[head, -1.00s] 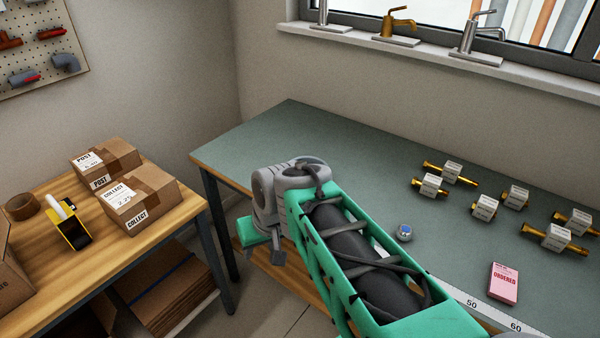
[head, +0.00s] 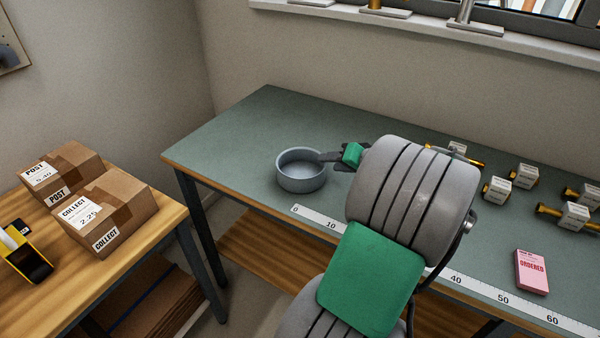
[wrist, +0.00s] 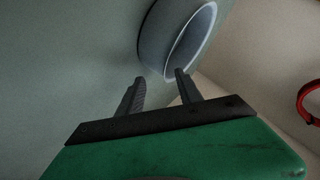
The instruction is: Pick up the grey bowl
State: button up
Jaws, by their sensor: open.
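The grey bowl (head: 300,184) stands upright on the green-topped bench, toward its left end. My gripper (head: 323,157) is at the bowl's right rim, its fingers apart and pointing left. In the wrist view the bowl (wrist: 158,35) is just beyond the fingertips, and my gripper (wrist: 160,77) is open. The near part of the bowl's wall lies at the gap between the two fingertips. I cannot tell whether a finger touches it. My arm hides part of the bench to the right of the bowl.
A ruler strip (head: 455,281) runs along the bench's front edge. A pink card box (head: 531,272) and several tagged brass fittings (head: 524,176) stand to the right. A lower wooden table (head: 130,245) with cardboard boxes (head: 118,205) is at left. The bench is clear left of the bowl.

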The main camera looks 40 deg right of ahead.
jog(key=x, duration=0.3)
grip_shut()
dwell(0.4)
dwell(0.9)
